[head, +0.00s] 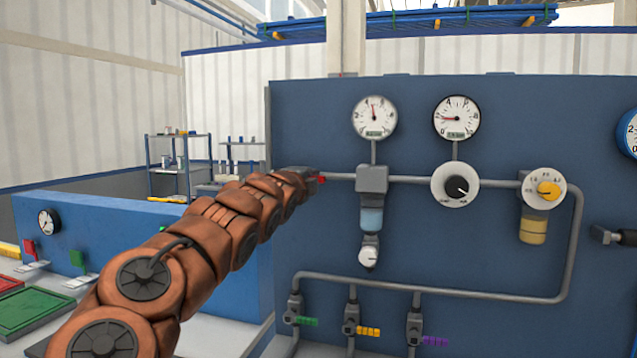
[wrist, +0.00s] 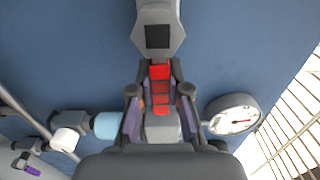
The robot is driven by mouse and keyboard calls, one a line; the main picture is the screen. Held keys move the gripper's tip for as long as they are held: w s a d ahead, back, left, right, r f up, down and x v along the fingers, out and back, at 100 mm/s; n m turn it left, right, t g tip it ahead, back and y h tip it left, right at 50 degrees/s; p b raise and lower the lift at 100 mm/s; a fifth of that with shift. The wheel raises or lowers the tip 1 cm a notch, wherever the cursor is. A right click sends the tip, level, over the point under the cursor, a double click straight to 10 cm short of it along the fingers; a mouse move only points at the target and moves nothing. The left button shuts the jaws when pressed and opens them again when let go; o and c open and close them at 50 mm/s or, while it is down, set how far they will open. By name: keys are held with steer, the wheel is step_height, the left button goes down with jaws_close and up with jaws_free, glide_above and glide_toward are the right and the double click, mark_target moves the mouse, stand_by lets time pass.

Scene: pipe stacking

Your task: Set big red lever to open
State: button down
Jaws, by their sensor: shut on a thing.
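The big red lever (wrist: 160,88) is between the two fingers of my gripper (wrist: 160,100) in the wrist view, and the fingers are shut on it. Its grey valve body (wrist: 158,25) is at the top of that view. My gripper and arm hide the rest of the lever and valve there. The lever looks in line with the pipe in the wrist view.
A grey regulator with a light blue bowl (head: 372,218) is just right of my gripper, with a round gauge (head: 374,117) above it. Small green (head: 307,321), yellow (head: 368,331) and purple (head: 434,340) levers sit lower on the blue panel (head: 320,125).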

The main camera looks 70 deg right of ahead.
steer(key=shift+s+f, duration=0.1)
steer(key=shift+f, duration=0.05)
steer(key=c, duration=1.4)
jaws_free()
steer(key=shift+s, duration=0.1)
steer(key=shift+o, duration=1.4)
steer(key=shift+a, duration=0.1)
steer(key=s+a, duration=0.1)
steer(key=a, duration=1)
steer(key=shift+a, duration=0.4)
steer(key=shift+s, duration=0.1)
